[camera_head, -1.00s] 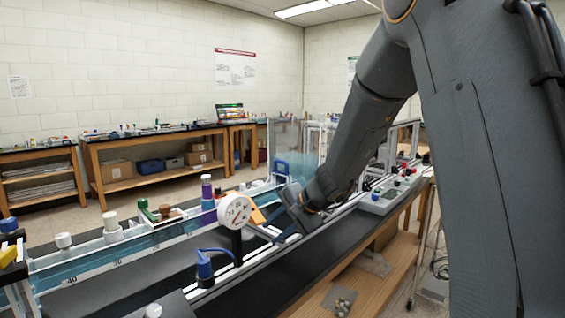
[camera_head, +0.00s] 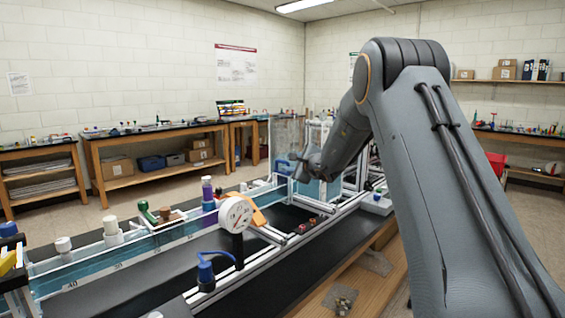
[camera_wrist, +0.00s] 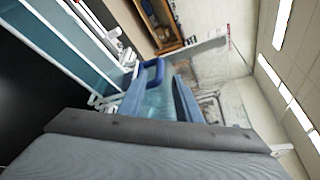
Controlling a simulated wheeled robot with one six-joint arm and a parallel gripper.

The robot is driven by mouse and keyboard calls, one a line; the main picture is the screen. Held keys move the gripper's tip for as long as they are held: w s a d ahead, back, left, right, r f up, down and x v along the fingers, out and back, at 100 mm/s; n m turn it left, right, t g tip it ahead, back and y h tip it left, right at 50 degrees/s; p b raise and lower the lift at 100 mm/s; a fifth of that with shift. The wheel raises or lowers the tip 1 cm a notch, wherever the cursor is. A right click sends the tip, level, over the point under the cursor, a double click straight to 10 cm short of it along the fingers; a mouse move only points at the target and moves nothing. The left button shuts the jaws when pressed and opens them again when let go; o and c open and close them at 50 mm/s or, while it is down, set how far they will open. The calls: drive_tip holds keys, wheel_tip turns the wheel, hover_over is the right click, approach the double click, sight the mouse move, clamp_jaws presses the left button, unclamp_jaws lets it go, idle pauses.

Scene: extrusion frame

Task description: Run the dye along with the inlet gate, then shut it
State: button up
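A blue handle, apparently on the inlet gate (camera_wrist: 153,74), stands at the end of the clear water channel in the wrist view. My gripper (camera_head: 300,167) is at the far end of the channel in the head view, close to this handle. I cannot tell whether they touch, or whether the fingers are open. A purple-bodied bottle (camera_head: 208,190), perhaps the dye, stands upright at the channel's far wall. The water in the channel (camera_head: 130,250) looks pale blue, with no dye streak that I can make out.
A round white gauge (camera_head: 235,215) and a blue fitting with a hose (camera_head: 206,272) stand at the channel's near side. An orange wedge (camera_head: 258,217) lies beside the gauge. White and green-topped items line the far rail. A dark bench top (camera_head: 290,270) is mostly clear.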

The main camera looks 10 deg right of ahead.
sight(284, 162)
drive_tip(key=shift+p+x, duration=0.8)
drive_tip(key=shift+x, duration=1.8)
clamp_jaws()
